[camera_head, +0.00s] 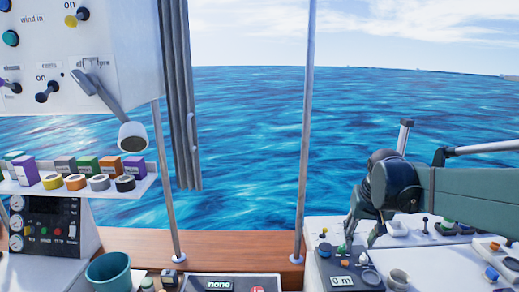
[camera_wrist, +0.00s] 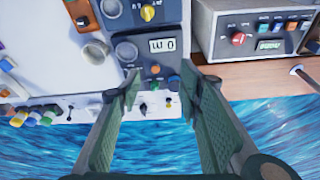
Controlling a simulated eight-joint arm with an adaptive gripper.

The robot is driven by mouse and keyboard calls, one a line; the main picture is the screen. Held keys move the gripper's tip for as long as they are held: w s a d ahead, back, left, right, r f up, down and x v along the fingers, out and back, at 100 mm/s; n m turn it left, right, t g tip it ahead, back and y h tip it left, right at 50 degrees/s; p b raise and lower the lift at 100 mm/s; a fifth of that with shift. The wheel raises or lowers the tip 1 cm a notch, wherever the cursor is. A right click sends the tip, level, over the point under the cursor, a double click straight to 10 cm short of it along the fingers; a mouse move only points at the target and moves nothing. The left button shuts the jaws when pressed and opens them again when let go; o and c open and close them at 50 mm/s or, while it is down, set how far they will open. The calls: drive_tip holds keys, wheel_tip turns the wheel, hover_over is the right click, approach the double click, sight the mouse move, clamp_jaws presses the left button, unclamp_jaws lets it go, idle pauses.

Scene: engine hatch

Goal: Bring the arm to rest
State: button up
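My arm (camera_head: 465,194) reaches in from the right side of the head view. My gripper (camera_head: 361,236) points down over the white console at the right. In the wrist view my gripper (camera_wrist: 160,88) has its two fingers well apart, with nothing between them. Below the fingertips is a grey control box with a "0 m" display (camera_head: 342,281); the display also shows in the wrist view (camera_wrist: 162,45). The gripper appears to be above the box; I cannot tell the exact gap.
The white console (camera_head: 440,264) carries several knobs and small levers. A metal post (camera_head: 304,130) stands left of the arm. A shelf of coloured blocks and rings (camera_head: 140,187), a lever with a cup (camera_head: 132,137) and a teal bucket (camera_head: 108,272) are at the left.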

drive_tip(key=s+a+f+t, duration=0.2)
drive_tip(key=s+a, duration=0.2)
drive_tip(key=s, duration=0.7)
drive_tip(key=s+a+f+n+t+b, duration=0.1)
drive_tip(key=s+a, duration=0.4)
drive_tip(key=s, duration=0.6)
drive_tip(key=shift+s+a+f+n+t+y, duration=0.2)
drive_tip(key=shift+f+n+t+y, duration=0.1)
drive_tip(key=shift+f+t, duration=0.2)
